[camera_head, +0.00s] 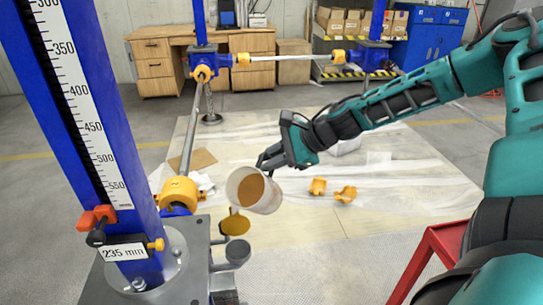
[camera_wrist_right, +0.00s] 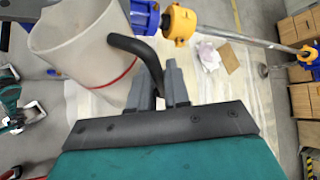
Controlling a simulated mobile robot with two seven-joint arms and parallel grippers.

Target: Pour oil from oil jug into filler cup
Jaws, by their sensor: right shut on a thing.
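The oil jug (camera_head: 268,198) is a pale beige vessel with amber oil visible in its open mouth. It is tilted, its mouth facing left and toward the head camera. My right gripper (camera_head: 268,160) is shut on the jug's dark handle. In the right wrist view the gripper (camera_wrist_right: 163,88) pinches the black handle, and the jug (camera_wrist_right: 85,50) shows a red line around it. An amber round surface, apparently the filler cup (camera_head: 236,225), sits just below and left of the jug's mouth. No oil stream is clear between them. My left gripper is not in view.
A blue jack column (camera_head: 125,165) with a scale and a 235 mm label stands at the left on a grey base. Rods with yellow couplings (camera_head: 180,192) run behind it. Two orange parts (camera_head: 345,194) lie on the floor sheet. A red frame (camera_head: 430,245) stands at lower right.

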